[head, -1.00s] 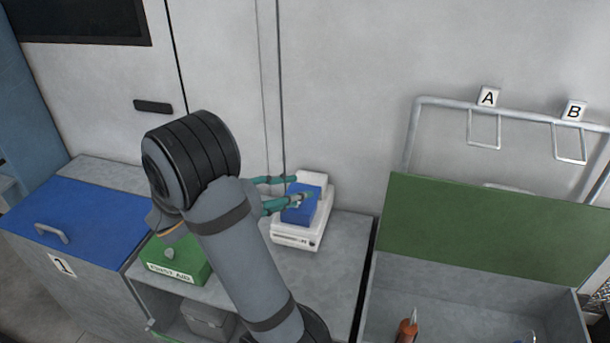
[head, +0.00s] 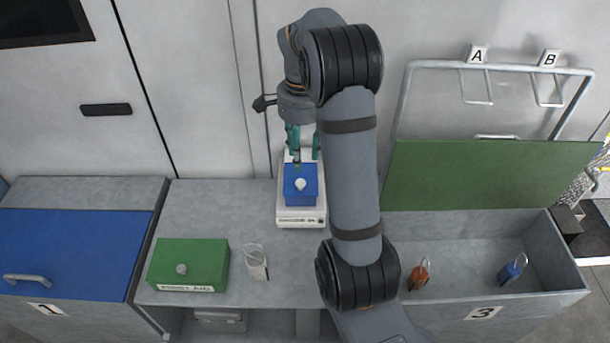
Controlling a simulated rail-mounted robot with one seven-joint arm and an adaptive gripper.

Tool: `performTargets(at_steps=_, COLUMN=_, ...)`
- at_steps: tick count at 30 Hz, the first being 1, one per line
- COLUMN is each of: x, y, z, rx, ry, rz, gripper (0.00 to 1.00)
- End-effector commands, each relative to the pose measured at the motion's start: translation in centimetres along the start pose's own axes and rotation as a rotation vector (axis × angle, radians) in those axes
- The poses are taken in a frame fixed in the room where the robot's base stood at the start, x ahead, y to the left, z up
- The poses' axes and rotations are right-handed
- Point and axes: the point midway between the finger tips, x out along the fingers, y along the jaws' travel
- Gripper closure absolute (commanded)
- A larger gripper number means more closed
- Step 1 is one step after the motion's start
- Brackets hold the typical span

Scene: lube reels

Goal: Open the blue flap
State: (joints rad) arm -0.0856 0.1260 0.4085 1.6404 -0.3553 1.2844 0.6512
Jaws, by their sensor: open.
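The blue flap (head: 75,245) is the large blue lid on the bin marked 1 at the left. It lies shut, with a grey bar handle (head: 27,279) near its front edge. My gripper (head: 306,160) is well to the right of the flap. Its teal fingers are apart and point down, just behind and above a small blue box (head: 299,192) with a white knob. The fingers hold nothing that I can see. The box sits on a white scale (head: 301,216).
A green first aid box (head: 189,265) and a clear glass (head: 256,262) stand on the grey counter (head: 199,209) between flap and scale.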

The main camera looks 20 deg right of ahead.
Motion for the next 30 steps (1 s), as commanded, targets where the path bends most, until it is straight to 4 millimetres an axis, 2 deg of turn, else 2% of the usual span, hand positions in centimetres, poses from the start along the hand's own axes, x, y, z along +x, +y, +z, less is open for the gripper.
performTargets(at_steps=9, x=5.9, y=0.1, z=0.2, rx=-0.001, ry=-0.002, rz=0.007, gripper=0.60)
performTargets(at_steps=15, x=8.2, y=0.1, z=0.1, rx=0.000, ry=-0.001, rz=0.005, gripper=0.60)
performTargets(at_steps=26, x=8.9, y=0.1, z=0.1, rx=-0.001, ry=0.001, rz=0.003, gripper=0.60)
performTargets(at_steps=30, x=8.9, y=0.1, z=0.1, rx=-0.001, ry=0.001, rz=0.003, gripper=0.67)
